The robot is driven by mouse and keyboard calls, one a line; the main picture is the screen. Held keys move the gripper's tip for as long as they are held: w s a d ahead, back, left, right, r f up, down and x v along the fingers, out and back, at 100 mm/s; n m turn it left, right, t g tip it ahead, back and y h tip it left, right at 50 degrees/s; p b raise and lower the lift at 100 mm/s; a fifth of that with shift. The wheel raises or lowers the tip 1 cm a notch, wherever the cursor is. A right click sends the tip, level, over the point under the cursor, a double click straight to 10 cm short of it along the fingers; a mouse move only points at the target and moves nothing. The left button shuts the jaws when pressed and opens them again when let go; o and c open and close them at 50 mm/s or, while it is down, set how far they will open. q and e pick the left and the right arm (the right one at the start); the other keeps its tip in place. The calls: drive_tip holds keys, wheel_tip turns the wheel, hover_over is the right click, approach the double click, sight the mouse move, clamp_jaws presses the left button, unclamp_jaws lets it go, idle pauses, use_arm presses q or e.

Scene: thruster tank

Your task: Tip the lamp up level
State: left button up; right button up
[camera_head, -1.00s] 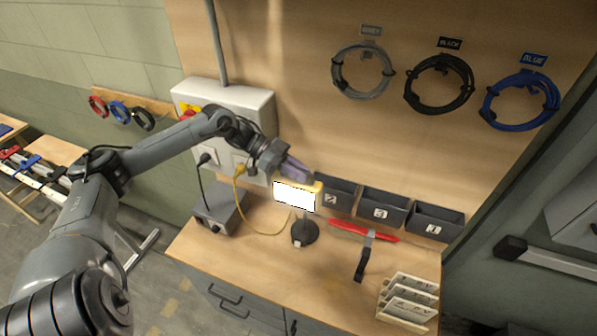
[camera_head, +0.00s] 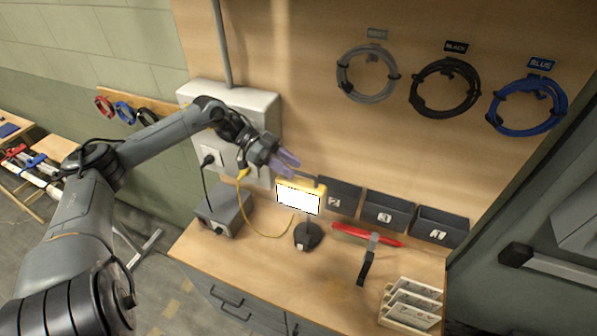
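The lamp (camera_head: 298,198) has a yellow housing and a bright white face turned towards me. It stands on a short stem over a round dark base (camera_head: 308,236) on the bench. Its top edge slopes slightly down to the right in the picture; its exact pitch is hard to tell. My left gripper (camera_head: 290,164), with purple fingers, is just above and behind the lamp's upper left edge. Its fingers look parted, with nothing between them, and seem apart from the housing. My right gripper is not in view.
A yellow cable runs from the wall box (camera_head: 235,110) towards the lamp, near a grey unit (camera_head: 224,212). Dark bins (camera_head: 388,214) line the back. A red-handled tool (camera_head: 366,235) and a card rack (camera_head: 411,303) lie to the right. The front bench (camera_head: 255,265) is clear.

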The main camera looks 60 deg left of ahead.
use_arm(q)
drive_tip(key=v, duration=0.6)
idle(0.5)
